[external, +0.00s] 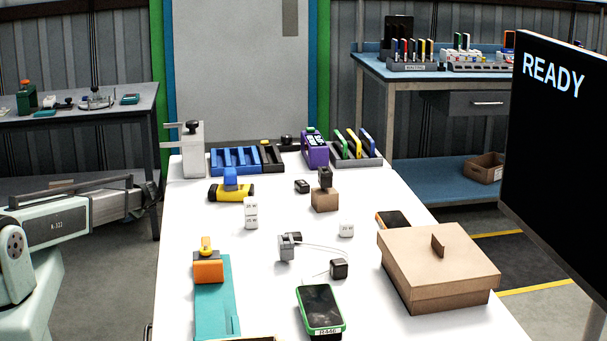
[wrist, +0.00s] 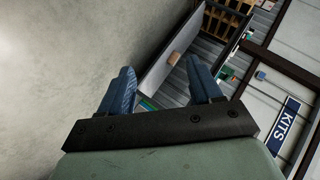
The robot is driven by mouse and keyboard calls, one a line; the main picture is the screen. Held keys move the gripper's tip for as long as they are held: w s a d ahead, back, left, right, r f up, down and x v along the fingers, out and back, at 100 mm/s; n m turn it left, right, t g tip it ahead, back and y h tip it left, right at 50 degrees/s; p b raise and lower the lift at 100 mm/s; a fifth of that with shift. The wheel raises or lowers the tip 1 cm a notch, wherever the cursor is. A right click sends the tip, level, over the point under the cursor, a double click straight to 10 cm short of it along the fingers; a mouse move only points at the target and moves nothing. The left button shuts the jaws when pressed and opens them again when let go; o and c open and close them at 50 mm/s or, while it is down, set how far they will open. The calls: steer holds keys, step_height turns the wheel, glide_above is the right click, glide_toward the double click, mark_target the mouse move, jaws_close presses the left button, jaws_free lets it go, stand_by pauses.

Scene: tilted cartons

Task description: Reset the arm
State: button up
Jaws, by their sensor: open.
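My gripper (wrist: 163,88) shows in the wrist view with its two blue fingers spread apart and nothing between them. It points away from the white table, toward a wall and shelving. In the external view my pale green arm lies at the left edge, beside the table and clear of the things on it. I cannot make out the fingers in that view.
The white table (external: 185,250) holds a brown lidded box (external: 438,262), a green-edged phone (external: 319,308), a teal tray (external: 213,290), an orange block (external: 208,267), a yellow-black item (external: 231,192) and blue racks (external: 235,160). A black READY screen (external: 555,150) stands at right.

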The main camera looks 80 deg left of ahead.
steer(key=s+d+f+m+h, duration=0.1)
steer(key=s+d+f, duration=0.1)
steer(key=d+f, duration=0.3)
steer(key=s+d+f+m+h, duration=0.1)
steer(key=s+d+f+h, duration=0.1)
steer(key=f, duration=0.5)
steer(key=w+d+f+m+h, duration=0.2)
steer(key=w+d+f+m, duration=0.1)
steer(key=d+f, duration=1.05)
steer(key=w+d+f+m+t+h, duration=0.15)
steer(key=w+d, duration=0.25)
steer(key=d, duration=0.7)
steer(key=w+d+f+h, duration=0.15)
steer(key=w+d, duration=0.25)
steer(key=d, duration=0.8)
steer(key=w+d+f+m+t, duration=0.15)
steer(key=w+d, duration=0.25)
steer(key=d, duration=0.7)
steer(key=s+d+r+m, duration=0.1)
steer(key=s+d+m, duration=0.1)
steer(key=d, duration=0.6)
steer(key=s+d+r+m+g, duration=0.1)
steer(key=s+d+r+m, duration=0.1)
steer(key=d, duration=0.6)
steer(key=s+d+r+m, duration=0.2)
steer(key=s+d, duration=0.1)
steer(key=d, duration=0.5)
steer(key=shift+d+r+m, duration=0.15)
steer(key=shift+d+m, duration=0.1)
steer(key=shift+m, duration=0.15)
